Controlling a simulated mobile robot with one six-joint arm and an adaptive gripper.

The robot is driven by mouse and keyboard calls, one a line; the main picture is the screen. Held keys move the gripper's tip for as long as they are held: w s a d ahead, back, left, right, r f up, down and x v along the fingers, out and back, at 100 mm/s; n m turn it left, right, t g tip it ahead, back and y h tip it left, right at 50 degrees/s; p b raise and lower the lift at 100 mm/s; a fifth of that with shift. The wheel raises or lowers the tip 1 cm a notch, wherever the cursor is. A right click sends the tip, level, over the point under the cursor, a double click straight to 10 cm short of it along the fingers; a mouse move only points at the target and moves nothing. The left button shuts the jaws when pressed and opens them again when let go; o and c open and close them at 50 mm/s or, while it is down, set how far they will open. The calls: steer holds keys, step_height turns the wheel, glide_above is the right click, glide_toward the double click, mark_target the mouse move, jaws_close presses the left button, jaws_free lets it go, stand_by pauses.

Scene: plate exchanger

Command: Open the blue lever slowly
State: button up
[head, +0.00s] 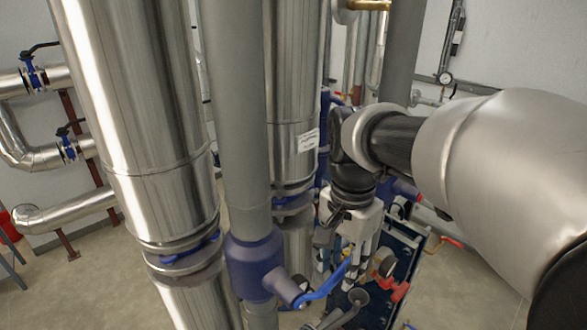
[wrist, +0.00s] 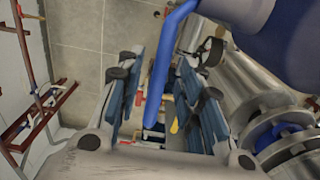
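The blue lever (head: 324,284) sticks out to the right from a blue valve body (head: 255,264) on a grey vertical pipe in the head view. It bends upward toward my gripper (head: 342,265), which points down at its free end. In the wrist view the lever (wrist: 160,75) runs down from the upper right. Its free end lies in the picture between the two blue-padded fingers of my gripper (wrist: 160,66). The fingers are apart, with a visible gap on each side of the lever. I cannot tell whether the lever is deep between the fingers or nearer the camera.
A small red-handled valve (head: 397,290) and a dark framed panel (head: 405,262) are close right of my gripper. A gauge (wrist: 211,51) shows near the right finger. Open floor (head: 465,295) lies at the right.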

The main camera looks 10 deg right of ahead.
steer(key=shift+f, duration=0.95)
jaws_close()
